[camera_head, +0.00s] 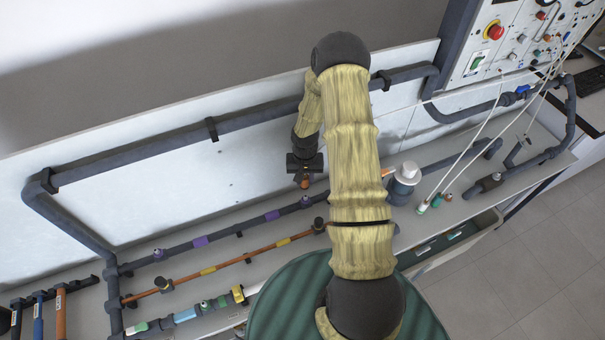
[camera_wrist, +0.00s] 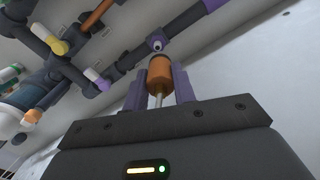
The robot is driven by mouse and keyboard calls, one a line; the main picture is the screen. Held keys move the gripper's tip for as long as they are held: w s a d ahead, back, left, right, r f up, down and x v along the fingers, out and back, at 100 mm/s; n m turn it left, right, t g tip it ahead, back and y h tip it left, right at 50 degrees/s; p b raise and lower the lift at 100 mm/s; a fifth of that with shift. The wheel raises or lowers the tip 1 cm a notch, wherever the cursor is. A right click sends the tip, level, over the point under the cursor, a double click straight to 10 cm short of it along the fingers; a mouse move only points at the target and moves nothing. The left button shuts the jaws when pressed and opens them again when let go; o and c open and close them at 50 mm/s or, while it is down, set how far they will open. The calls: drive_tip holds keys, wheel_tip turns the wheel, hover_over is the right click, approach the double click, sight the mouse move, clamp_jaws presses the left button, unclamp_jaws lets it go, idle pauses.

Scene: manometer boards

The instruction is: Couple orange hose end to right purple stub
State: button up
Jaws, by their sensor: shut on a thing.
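My gripper (camera_head: 305,170) is shut on the orange hose end (camera_wrist: 158,74), a short orange cylinder between the two purple-grey fingers in the wrist view. A thin pale rod or hose runs from it back toward the gripper body. In the head view the orange hose end (camera_head: 306,183) points down, just above the right purple stub (camera_head: 306,200) on the dark pipe. In the wrist view a small stub with a pale ring (camera_wrist: 157,44) lies just past the hose end. I cannot tell whether they touch. The left purple stub (camera_head: 158,254) stands farther left on the same pipe.
An orange pipe (camera_head: 225,264) with dark stubs runs in front of the dark pipe. A large grey pipe frame (camera_head: 130,155) runs along the white back board. A grey valve with a white cap (camera_head: 404,180) stands right of my arm. White hoses (camera_head: 463,160) hang from the panel.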

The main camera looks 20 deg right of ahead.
sight(306, 185)
drive_tip(key=shift+s+d, duration=0.15)
drive_tip(key=shift+s, duration=0.2)
drive_tip(key=shift+f, duration=0.15)
drive_tip(key=shift+w+f+b, duration=0.1)
drive_tip(key=shift+f+b, duration=1.35)
drive_tip(key=shift+f, duration=0.65)
drive_tip(key=shift+f+b, duration=1.4)
drive_tip(key=shift+f, duration=0.05)
idle(0.4)
drive_tip(key=o, duration=1.1)
drive_tip(key=shift+r, duration=0.1)
